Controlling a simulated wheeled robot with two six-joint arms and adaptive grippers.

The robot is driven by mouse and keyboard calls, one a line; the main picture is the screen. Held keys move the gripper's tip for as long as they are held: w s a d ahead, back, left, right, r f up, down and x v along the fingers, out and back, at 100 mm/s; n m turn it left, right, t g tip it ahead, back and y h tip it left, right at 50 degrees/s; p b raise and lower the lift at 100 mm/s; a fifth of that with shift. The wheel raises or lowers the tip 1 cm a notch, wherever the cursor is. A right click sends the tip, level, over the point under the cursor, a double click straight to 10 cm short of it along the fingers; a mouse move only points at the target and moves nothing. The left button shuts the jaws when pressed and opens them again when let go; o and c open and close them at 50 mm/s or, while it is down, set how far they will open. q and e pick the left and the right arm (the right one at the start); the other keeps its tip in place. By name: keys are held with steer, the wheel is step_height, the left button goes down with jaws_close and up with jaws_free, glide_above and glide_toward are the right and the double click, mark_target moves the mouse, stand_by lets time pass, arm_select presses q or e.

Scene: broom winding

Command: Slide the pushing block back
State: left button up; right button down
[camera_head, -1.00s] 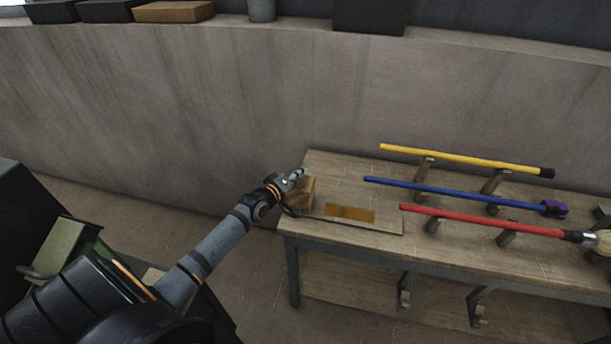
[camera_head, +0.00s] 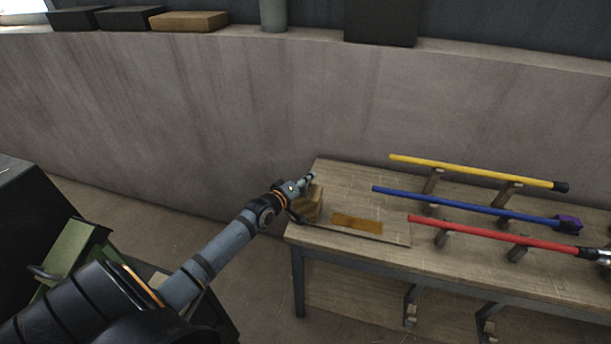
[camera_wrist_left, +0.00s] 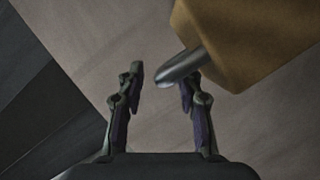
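The pushing block (camera_head: 313,205) is a wooden block at the left end of the workbench (camera_head: 330,175). In the left wrist view the block (camera_wrist_left: 255,40) fills the upper right, with a grey metal rod-like handle (camera_wrist_left: 182,66) sticking out of it. My left gripper (camera_head: 305,186) is at the block's left side in the head view. In the wrist view my left gripper (camera_wrist_left: 160,82) is open, with the handle's tip near its right finger; whether they touch is unclear. My right gripper is not in view.
An orange-brown rectangle (camera_head: 357,223) lies on the bench beside the block. Yellow (camera_head: 475,172), blue (camera_head: 465,207) and red (camera_head: 495,237) poles rest on wooden supports to the right. A concrete wall (camera_head: 200,120) stands behind. A green object (camera_head: 68,250) is at lower left.

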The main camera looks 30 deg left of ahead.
arm_select(q)
step_height(320, 180, up, 10)
steer(key=shift+s+f, duration=0.15)
steer(key=shift+f, duration=0.1)
steer(key=shift+a, duration=0.15)
steer(key=shift+f, duration=0.1)
